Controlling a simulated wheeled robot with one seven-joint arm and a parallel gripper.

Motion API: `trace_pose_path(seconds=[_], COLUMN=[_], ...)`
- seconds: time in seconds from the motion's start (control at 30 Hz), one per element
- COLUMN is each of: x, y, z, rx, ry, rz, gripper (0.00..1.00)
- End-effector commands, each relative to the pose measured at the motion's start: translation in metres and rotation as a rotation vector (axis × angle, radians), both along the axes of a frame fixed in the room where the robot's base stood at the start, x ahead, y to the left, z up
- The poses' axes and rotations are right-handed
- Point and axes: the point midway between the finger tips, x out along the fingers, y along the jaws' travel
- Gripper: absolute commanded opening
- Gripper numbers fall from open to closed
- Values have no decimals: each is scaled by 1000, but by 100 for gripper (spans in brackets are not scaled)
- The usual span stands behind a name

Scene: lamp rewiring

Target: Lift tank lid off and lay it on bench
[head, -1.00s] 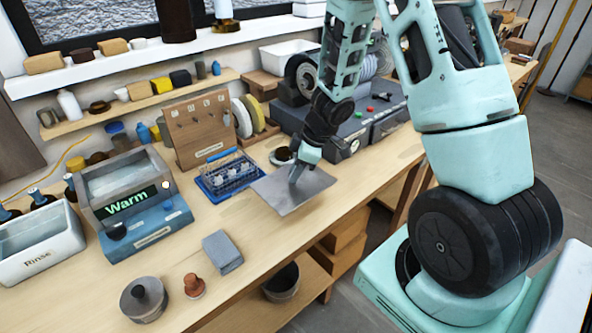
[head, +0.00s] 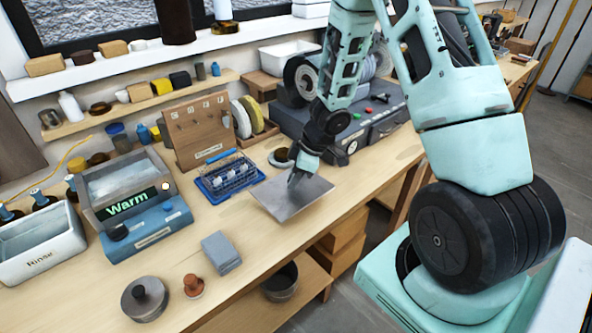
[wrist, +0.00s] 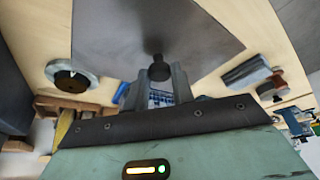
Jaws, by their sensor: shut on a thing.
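The tank lid is a flat grey metal plate (head: 282,203) over the right part of the bench, near its front edge. It looks about level; I cannot tell whether it touches the bench top. My gripper (head: 296,178) is above the plate, shut on its small dark knob (wrist: 159,70). In the wrist view the plate (wrist: 115,35) spreads out beyond the fingers. The tank is the blue and grey "Warm" bath (head: 150,226) at the left of the bench, with its top uncovered and liquid showing inside.
A blue tray with a wire rack (head: 229,174) stands close to the plate's left. A grey block (head: 221,252), a reddish-brown knobbed piece (head: 193,285) and a round grey weight (head: 144,298) lie along the front. A grey machine (head: 375,118) stands behind.

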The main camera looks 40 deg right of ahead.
Motion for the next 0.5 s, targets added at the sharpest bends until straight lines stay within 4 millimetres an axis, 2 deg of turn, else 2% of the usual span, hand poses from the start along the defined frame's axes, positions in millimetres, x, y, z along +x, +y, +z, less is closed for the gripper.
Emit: trace_pose_path(seconds=[0.5], x=[1], y=[0], z=[-30], rx=[0], ry=[-1], rz=[1], gripper=[0])
